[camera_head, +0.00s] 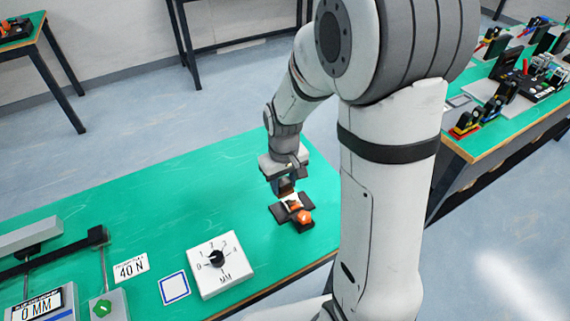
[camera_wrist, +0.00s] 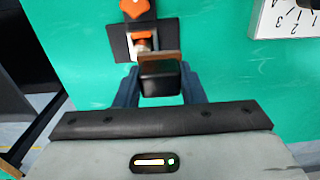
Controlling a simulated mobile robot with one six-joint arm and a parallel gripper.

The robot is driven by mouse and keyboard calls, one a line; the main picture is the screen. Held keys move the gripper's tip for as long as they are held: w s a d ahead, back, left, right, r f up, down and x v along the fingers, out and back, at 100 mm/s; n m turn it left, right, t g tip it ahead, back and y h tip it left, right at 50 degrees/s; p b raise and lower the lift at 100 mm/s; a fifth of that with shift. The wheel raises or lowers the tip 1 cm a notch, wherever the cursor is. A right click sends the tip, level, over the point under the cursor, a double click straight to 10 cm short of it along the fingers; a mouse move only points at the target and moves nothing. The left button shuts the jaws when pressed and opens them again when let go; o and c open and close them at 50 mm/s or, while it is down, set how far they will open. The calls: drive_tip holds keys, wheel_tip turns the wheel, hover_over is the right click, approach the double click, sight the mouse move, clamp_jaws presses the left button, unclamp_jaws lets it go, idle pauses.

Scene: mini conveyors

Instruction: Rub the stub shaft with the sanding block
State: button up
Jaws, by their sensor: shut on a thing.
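My gripper (camera_head: 285,186) is low over the green table, at a small dark fixture (camera_head: 277,210) with an orange knob (camera_head: 304,217). In the wrist view my gripper (camera_wrist: 160,88) has its blue-grey fingers shut on the sides of the sanding block (camera_wrist: 160,80), a black block with a brown face (camera_wrist: 160,57). The brown face points toward the fixture plate (camera_wrist: 118,40). The pale stub shaft (camera_wrist: 141,45) shows between orange parts just beyond it. The block overlaps the near end of the shaft in this view. I cannot tell whether they touch.
A white dial box (camera_head: 222,265) marked MM stands left of the fixture. A blue-edged square (camera_head: 173,288), a 40 N label (camera_head: 131,268) and a gauge device (camera_head: 110,305) are farther left. The table behind the dial is clear. Another bench with parts stands at right.

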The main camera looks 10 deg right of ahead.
drive_tip(key=shift+r+p, duration=1.55)
drive_tip(key=shift+r, duration=0.9)
drive_tip(key=shift+f, duration=0.1)
